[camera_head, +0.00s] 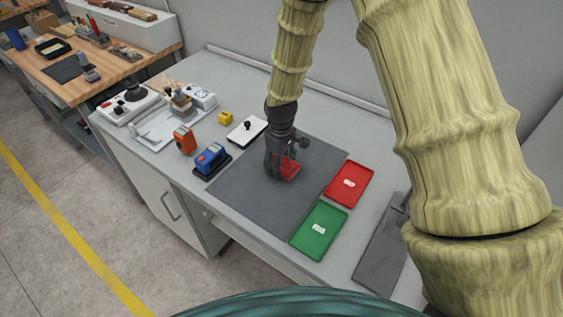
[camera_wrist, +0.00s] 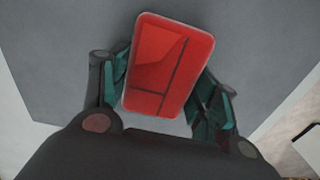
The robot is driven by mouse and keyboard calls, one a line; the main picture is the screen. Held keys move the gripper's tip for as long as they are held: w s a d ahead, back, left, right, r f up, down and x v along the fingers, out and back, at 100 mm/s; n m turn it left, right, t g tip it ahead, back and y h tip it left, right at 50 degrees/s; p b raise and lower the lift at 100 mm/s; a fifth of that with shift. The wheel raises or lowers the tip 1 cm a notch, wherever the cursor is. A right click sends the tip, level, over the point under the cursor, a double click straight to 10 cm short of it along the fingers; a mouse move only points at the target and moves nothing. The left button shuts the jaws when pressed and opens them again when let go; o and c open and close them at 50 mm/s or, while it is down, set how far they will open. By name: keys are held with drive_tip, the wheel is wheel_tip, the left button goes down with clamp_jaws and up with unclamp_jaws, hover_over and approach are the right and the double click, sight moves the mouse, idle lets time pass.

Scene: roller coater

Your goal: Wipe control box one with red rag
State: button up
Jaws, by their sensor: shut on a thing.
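My gripper (camera_head: 278,160) is shut on a red, flat, rounded rectangular thing that looks like the folded red rag (camera_wrist: 170,65). In the head view the rag (camera_head: 290,171) shows at the fingertips, over the dark grey mat (camera_head: 240,195). I cannot tell whether it touches the mat. In the wrist view it sits between the two fingers. I cannot tell which thing is control box one. A pale box with a black knob and a red button (camera_head: 112,107) stands at the far left of the bench, and another pale box (camera_head: 201,96) stands right of it.
A red tray (camera_head: 335,196) and a green tray (camera_head: 303,241) lie right of the mat. A wall borders the back.

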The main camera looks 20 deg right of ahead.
sight(283, 161)
drive_tip(key=shift+f, duration=0.45)
drive_tip(key=o, duration=0.9)
drive_tip(key=shift+r, duration=0.1)
drive_tip(key=shift+d+r+b, duration=0.2)
drive_tip(key=shift+r+b, duration=1)
drive_tip(key=shift+r, duration=1.6)
drive_tip(key=shift+d+r+b, duration=0.2)
drive_tip(key=shift+r+b, duration=0.95)
drive_tip(key=shift+r, duration=1.6)
